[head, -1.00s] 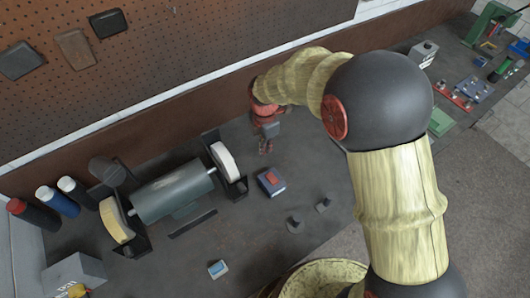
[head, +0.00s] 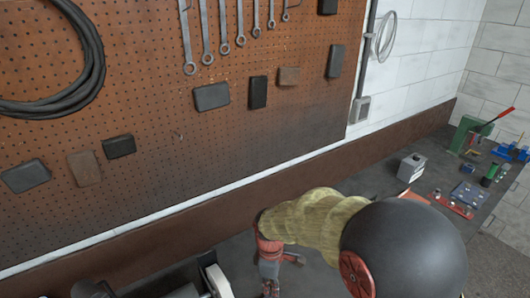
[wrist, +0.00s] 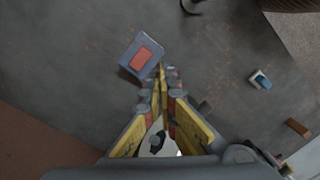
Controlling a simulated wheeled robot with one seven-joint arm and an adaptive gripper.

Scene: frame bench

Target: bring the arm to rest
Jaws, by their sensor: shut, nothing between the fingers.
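My arm reaches over the bench, with its pale ridged forearm and dark round joint at the lower right of the head view. My gripper (wrist: 166,74) points down at the bench in the wrist view, its yellow-padded fingers together at the tips and empty. In the head view only the upper part of my gripper shows at the bottom edge, and its fingertips are cut off. A blue-grey box with a red top (wrist: 143,54) lies on the bench just beside the fingertips in the wrist view; I cannot tell whether they touch it.
A small blue-and-white object (wrist: 260,80) and a brown block (wrist: 297,127) show at the right of the wrist view. A pegboard (head: 160,120) with wrenches and a coiled cable (head: 95,60) stands behind the bench. A grey box (head: 411,167) and a red-handled green tool (head: 466,135) stand at the right.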

